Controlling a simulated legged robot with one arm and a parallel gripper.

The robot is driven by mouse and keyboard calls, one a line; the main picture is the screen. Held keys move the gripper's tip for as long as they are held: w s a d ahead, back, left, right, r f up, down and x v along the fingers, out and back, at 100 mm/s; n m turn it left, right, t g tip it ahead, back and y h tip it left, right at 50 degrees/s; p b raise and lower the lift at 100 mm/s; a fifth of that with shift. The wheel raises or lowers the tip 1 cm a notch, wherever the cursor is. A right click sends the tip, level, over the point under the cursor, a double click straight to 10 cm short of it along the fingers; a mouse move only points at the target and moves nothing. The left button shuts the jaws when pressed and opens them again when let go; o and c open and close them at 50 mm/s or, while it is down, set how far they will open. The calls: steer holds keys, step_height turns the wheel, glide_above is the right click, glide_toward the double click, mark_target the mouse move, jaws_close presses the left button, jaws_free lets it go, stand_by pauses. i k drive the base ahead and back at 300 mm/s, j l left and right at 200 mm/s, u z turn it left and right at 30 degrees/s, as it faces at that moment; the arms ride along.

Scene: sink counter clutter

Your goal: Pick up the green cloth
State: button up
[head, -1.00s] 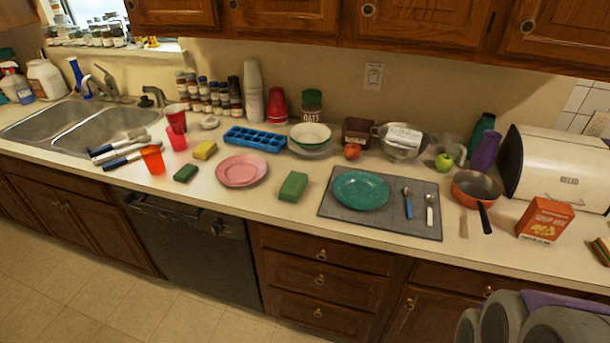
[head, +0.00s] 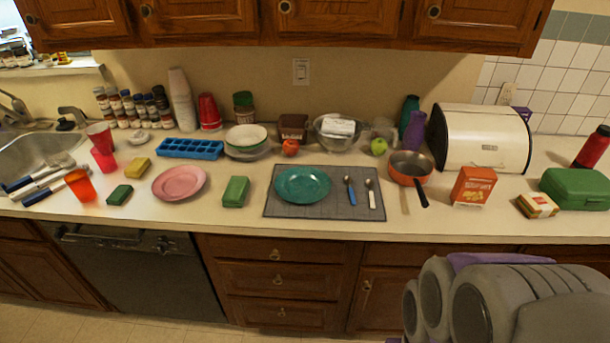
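A green folded block that looks like the cloth (head: 235,191) lies on the counter. It is between the pink plate (head: 180,182) and the grey placemat (head: 328,206), near the counter's front edge, with nothing on top of it. A smaller dark green block, perhaps a sponge (head: 119,194), lies farther left. Grey and purple links of my arm show at the bottom right, in front of the cabinets. My gripper's fingers are not visible.
A teal plate (head: 302,184) and two spoons lie on the placemat. A blue ice tray (head: 191,149) and stacked bowls (head: 246,139) stand behind. An orange pan (head: 409,168) and box (head: 473,186) are to the right. Bare counter surrounds the cloth.

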mark_target(234, 196)
steer(key=i+j+u, duration=0.1)
steer(key=i+u, duration=0.55)
steer(key=i, duration=0.25)
